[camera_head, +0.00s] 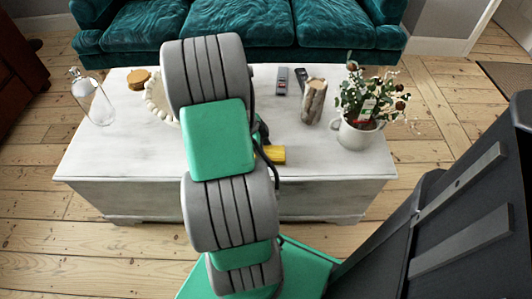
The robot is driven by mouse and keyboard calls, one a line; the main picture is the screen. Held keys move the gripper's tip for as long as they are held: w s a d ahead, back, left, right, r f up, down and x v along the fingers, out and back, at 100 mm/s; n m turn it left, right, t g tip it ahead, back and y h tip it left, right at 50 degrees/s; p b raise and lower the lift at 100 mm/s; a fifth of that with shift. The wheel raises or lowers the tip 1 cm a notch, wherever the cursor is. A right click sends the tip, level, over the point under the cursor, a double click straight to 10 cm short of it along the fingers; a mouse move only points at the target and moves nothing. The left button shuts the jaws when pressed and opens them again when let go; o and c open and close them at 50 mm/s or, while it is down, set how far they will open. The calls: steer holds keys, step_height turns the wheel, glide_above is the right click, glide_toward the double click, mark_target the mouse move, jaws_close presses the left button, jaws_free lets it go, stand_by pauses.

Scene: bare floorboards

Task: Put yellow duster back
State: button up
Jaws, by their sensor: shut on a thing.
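The yellow duster (275,154) shows at the front edge of the white wooden chest, just right of my arm. Its left part is hidden behind my arm. My gripper (263,133) is mostly hidden behind my own arm links; only a dark part of it shows, right by the duster. It is shut on the duster. I cannot tell whether the duster touches the chest top.
A teal sofa (240,20) stands behind. The chest's front left top is clear.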

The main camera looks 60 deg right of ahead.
steer(key=shift+r, duration=0.1)
steer(key=o, duration=1.3)
steer(key=p+v, duration=0.4)
steer(key=v, duration=0.8)
steer(key=w+a+r+n+t, duration=0.2)
steer(key=w+a+r+n, duration=0.2)
steer(key=w+a+n, duration=0.45)
steer(key=a+r+n+t, duration=0.1)
steer(key=a+n, duration=0.6)
steer(key=a, duration=0.2)
steer(key=w+a+r+n+t+y, duration=0.1)
steer(key=a+n+t, duration=0.1)
steer(key=a+n, duration=0.5)
steer(key=a+r+n+t+y, duration=0.1)
steer(key=a+r+n, duration=0.1)
steer(key=a+n, duration=0.6)
steer(key=shift+w+a+b, duration=0.15)
steer(key=shift+a+b, duration=0.15)
steer(key=shift+a, duration=1)
